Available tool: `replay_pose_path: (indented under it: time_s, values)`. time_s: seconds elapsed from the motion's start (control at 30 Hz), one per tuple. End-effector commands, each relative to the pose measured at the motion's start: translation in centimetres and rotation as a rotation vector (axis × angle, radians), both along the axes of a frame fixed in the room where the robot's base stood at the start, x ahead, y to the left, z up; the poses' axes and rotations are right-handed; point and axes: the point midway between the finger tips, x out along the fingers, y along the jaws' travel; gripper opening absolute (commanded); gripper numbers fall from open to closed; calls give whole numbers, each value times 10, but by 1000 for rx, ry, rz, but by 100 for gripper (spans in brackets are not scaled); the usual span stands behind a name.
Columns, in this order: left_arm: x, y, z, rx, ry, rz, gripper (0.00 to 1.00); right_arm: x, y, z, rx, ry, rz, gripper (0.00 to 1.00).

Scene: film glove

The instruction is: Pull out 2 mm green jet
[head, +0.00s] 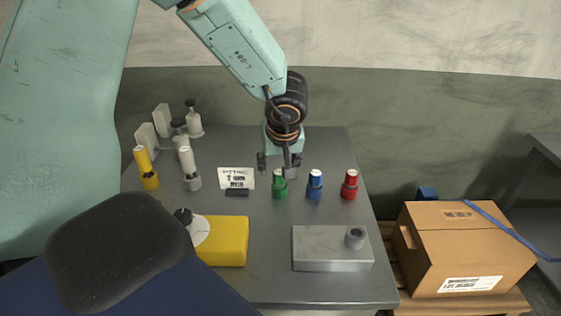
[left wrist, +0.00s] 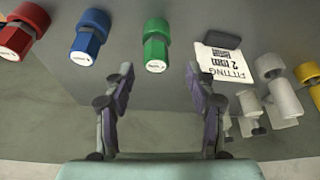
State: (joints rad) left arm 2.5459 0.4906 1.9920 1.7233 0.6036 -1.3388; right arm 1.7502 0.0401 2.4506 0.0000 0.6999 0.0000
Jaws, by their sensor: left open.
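The green jet (head: 280,184) stands upright on the grey table, left of the blue jet (head: 315,185) and the red jet (head: 350,184). My left gripper (head: 280,163) is open and empty, just behind the green jet. In the left wrist view the green jet (left wrist: 156,46) lies ahead of and between the open fingers (left wrist: 160,100), clear of both. A white card (head: 236,178) reading "FITTING 2 mm" stands left of the green jet; the card also shows in the left wrist view (left wrist: 224,62). My right gripper is not seen.
A grey block with a round socket (head: 315,250) stands at the front right. A yellow block (head: 226,241) lies front left. Yellow (head: 149,170) and pale (head: 189,170) fittings stand at the left. A cardboard box (head: 463,245) is beside the table.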

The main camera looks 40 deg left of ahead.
Motion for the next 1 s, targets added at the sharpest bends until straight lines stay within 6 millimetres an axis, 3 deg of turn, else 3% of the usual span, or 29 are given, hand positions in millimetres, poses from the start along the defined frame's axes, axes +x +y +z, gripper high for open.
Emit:
replay_pose_path:
  time_s: [0.1,0.3,0.7,1.0]
  values:
    - [4,5,-21,-1,2,-1,56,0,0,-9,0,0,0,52]
    - [10,12,-40,-1,1,0,56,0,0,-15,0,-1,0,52]
    - [14,16,-46,-1,1,0,56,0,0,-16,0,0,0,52]
    - [14,16,-45,0,0,0,31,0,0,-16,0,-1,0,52]
